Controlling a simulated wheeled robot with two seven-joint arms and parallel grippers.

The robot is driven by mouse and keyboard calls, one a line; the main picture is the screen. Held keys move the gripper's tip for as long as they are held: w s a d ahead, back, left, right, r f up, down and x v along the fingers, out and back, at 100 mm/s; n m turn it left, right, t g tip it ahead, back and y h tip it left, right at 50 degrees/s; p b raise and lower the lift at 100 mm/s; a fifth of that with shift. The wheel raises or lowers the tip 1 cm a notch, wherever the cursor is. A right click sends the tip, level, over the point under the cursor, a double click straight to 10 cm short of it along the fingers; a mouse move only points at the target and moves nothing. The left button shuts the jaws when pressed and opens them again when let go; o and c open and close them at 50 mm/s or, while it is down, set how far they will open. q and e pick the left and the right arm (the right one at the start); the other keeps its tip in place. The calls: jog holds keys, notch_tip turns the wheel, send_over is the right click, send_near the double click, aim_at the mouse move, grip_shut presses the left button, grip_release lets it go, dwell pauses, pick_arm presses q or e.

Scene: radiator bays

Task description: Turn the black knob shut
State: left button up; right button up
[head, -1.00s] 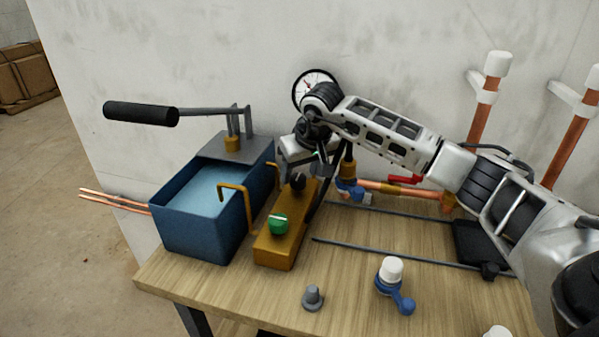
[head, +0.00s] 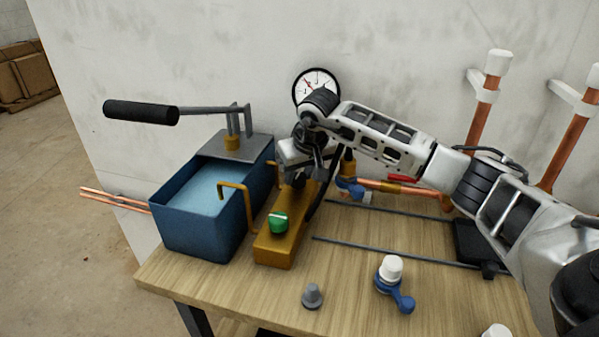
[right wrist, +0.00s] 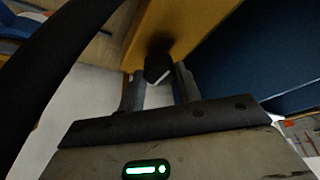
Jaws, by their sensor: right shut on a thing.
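The black knob (right wrist: 157,68) sits on the brass-coloured block (right wrist: 183,28), between the fingertips of my right gripper (right wrist: 159,84) in the right wrist view. The gripper is shut on it. In the head view my right gripper (head: 298,178) comes down on the far part of the block (head: 275,250) and hides the knob almost wholly. The knob's turn angle cannot be told. A green knob (head: 278,222) with a white line sits on the near part of the same block. My left gripper is not in view.
A blue water tank (head: 200,236) with a black-handled lever (head: 140,113) stands left of the block. A round gauge (head: 318,86) is behind my arm. A blue-and-white valve (head: 391,270) and a grey plug (head: 312,296) lie at the front. Copper pipes (head: 480,128) rise at right.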

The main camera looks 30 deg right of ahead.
jog(key=shift+m, duration=0.3)
jog(key=m+h, duration=0.1)
jog(key=m, duration=0.2)
jog(key=shift+w+a+r+m+h, duration=0.1)
jog(key=shift+m+h, duration=0.3)
jog(key=m+g+h, duration=0.1)
jog(key=m, duration=0.3)
jog(key=shift+a+m+p, duration=0.1)
jog(key=shift+m+p, duration=0.2)
jog(key=m+g, duration=0.1)
jog(key=m, duration=0.1)
jog(key=m+g+h, duration=0.1)
jog(key=m, duration=0.1)
jog(key=shift+w, duration=0.2)
jog(key=shift+m+g+p, duration=0.4)
jog(key=shift+m+g, duration=0.4)
jog(key=shift+m, duration=1.7)
jog(key=o, duration=1)
jog(key=shift+c, duration=0.2)
jog(key=shift+a, duration=0.1)
